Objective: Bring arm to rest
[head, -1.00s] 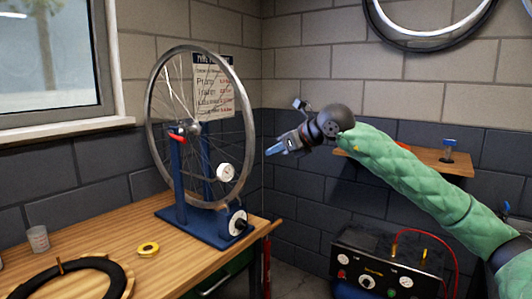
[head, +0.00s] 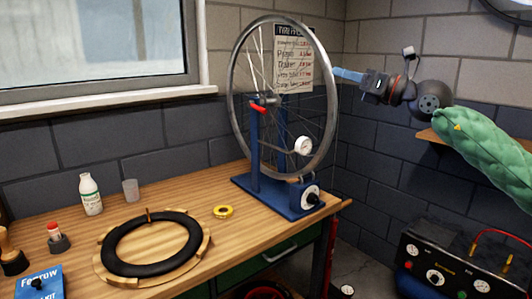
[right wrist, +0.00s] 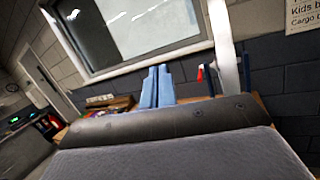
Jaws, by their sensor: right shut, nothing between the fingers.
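My right gripper (head: 349,75) is raised at the right of the head view, its blue fingers pointing left toward the wheel rim. In the right wrist view its two blue fingers (right wrist: 157,88) lie together, shut with nothing between them. My right arm, in a green padded sleeve, comes in from the right. The bicycle wheel (head: 331,110) stands upright in the blue truing stand (head: 270,192) on the bench; the fingertips are close to the rim's right side, and I cannot tell the gap in depth. My left gripper is not in view.
The wooden bench (head: 180,215) holds a black tyre on a wooden ring (head: 200,245), yellow tape (head: 223,211), a white bottle (head: 90,194), a cup (head: 130,190) and a blue box (head: 40,284). A wall shelf (head: 436,136) is behind my arm. A gauge panel (head: 455,268) stands lower right.

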